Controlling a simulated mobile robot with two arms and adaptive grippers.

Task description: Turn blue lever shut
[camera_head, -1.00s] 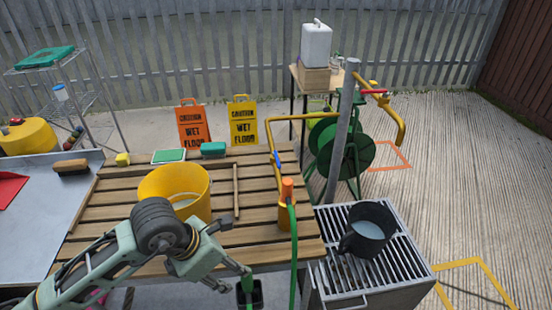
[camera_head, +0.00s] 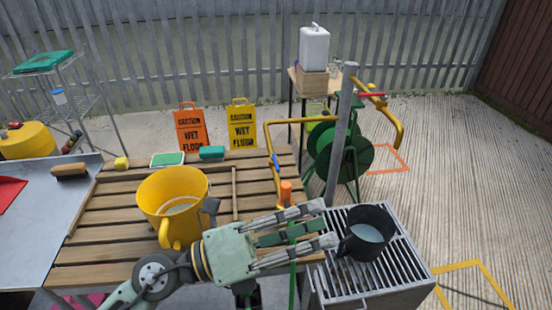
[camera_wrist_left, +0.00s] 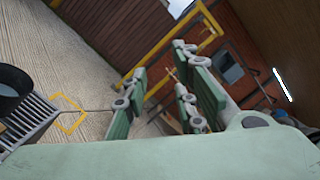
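The blue lever (camera_head: 276,162) sits on a yellow pipe (camera_head: 271,138) beside the right edge of the slatted bench. Below it the pipe runs down toward an orange hose fitting (camera_head: 286,191) with a green hose. My left gripper (camera_head: 322,224) reaches in over the front right of the bench, fingers pointing right and spread apart, with nothing between them. It is nearer the camera than the lever and not touching it. The spread fingers also fill the middle of the left wrist view (camera_wrist_left: 160,98); the lever cannot be made out there. My right gripper is not in view.
A yellow jug (camera_head: 172,207) stands on the slatted bench (camera_head: 110,222). A black jug (camera_head: 366,232) stands on a metal grate (camera_head: 400,275), close to my left fingertips. A grey post (camera_head: 341,135) and a green hose reel (camera_head: 358,158) stand behind. Open concrete lies to the right.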

